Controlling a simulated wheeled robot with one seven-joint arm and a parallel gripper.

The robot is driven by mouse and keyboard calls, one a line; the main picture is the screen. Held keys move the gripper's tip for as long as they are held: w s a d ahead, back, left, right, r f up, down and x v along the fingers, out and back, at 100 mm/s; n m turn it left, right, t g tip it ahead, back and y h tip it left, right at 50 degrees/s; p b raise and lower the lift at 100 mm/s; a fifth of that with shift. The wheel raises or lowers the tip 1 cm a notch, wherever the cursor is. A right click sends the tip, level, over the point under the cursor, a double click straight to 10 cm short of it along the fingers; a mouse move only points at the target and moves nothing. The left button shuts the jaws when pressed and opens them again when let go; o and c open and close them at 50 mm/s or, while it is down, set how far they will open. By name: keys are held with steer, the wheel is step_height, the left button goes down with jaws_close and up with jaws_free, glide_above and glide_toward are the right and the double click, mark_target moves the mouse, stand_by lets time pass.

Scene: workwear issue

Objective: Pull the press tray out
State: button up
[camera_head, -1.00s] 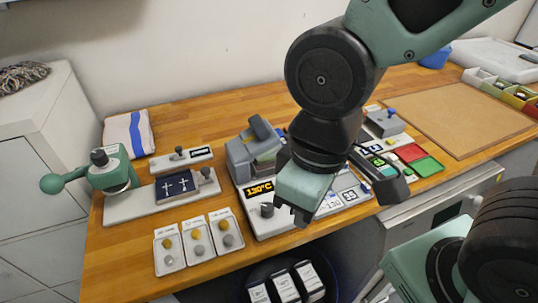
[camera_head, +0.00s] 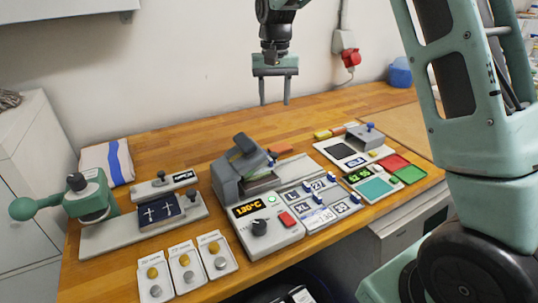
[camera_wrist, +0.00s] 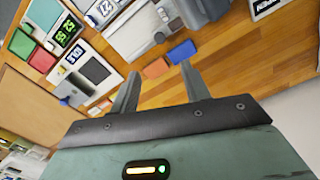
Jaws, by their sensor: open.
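The grey heat press (camera_head: 225,185) stands mid-bench with its orange 130°C display lit. Its upper part is tilted above a flat brownish plate (camera_head: 262,182), which looks like the press tray; I cannot tell how far out it sits. My gripper (camera_head: 274,103) is open and empty, pointing down, well above and behind the press, apart from it. In the wrist view its two fingers (camera_wrist: 160,72) are spread with nothing between them. The press shows only partly at the top of that view, and the tray is not clear there.
Size-marked blocks with blue knobs (camera_head: 318,200) stand right of the press. An orange piece (camera_head: 279,149) lies just behind it. A green-handled hand press (camera_head: 88,198) and button trays (camera_head: 186,268) are at left. The back of the bench is mostly clear.

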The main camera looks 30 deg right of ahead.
mark_target(275, 153)
step_height(275, 153, down, 17)
steer(key=p, duration=0.2)
steer(key=shift+d+f+p, duration=0.1)
steer(key=shift+f+p, duration=0.05)
steer(key=shift+p, duration=0.15)
jaws_close()
steer(key=shift+d, duration=0.1)
